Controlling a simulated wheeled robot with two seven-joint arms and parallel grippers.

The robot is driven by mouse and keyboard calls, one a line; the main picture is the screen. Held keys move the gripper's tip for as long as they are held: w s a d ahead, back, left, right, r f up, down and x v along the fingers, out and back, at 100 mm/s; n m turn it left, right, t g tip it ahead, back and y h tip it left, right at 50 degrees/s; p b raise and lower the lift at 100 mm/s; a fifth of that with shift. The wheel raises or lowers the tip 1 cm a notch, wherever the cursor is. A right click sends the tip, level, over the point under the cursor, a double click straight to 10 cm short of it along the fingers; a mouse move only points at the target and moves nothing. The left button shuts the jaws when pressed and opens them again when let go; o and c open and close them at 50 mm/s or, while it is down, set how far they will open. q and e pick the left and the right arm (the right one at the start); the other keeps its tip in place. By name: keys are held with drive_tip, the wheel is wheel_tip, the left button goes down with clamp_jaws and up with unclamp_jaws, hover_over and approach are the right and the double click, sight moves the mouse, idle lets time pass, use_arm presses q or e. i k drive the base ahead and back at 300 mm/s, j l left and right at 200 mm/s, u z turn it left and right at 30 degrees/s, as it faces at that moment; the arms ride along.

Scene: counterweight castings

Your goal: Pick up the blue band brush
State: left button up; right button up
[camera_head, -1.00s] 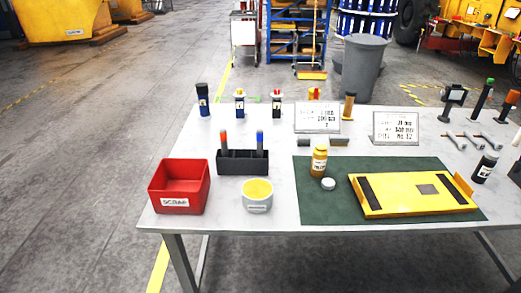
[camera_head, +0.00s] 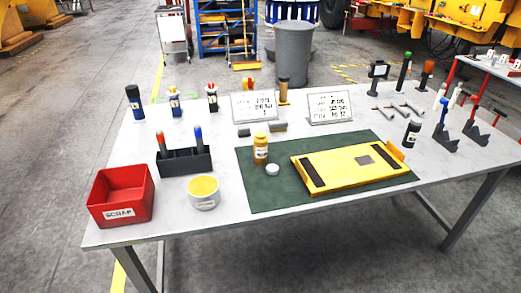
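A black holder (camera_head: 185,163) stands at the left of the grey table. It holds an upright item with an orange-red top (camera_head: 161,138) and an upright item with a blue top (camera_head: 198,136). Another item with a blue part (camera_head: 443,112) rises from a dark stand (camera_head: 443,138) at the table's right. Which of these is the blue band brush I cannot tell at this size. Neither of my grippers is in view.
A red bin (camera_head: 121,196) and a white tub with yellow contents (camera_head: 202,192) stand in front of the holder. A green mat (camera_head: 262,197) bears a yellow plate (camera_head: 345,162) and an amber bottle (camera_head: 261,150). Bottles and signs line the back. The table's front right is clear.

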sight(198, 132)
drive_tip(key=i+j+z, duration=0.2)
drive_tip(key=j, duration=0.25)
drive_tip(key=i+j+z, duration=0.15)
drive_tip(key=j, duration=0.25)
drive_tip(key=j+z, duration=0.2)
drive_tip(key=j, duration=0.3)
drive_tip(key=i, duration=0.05)
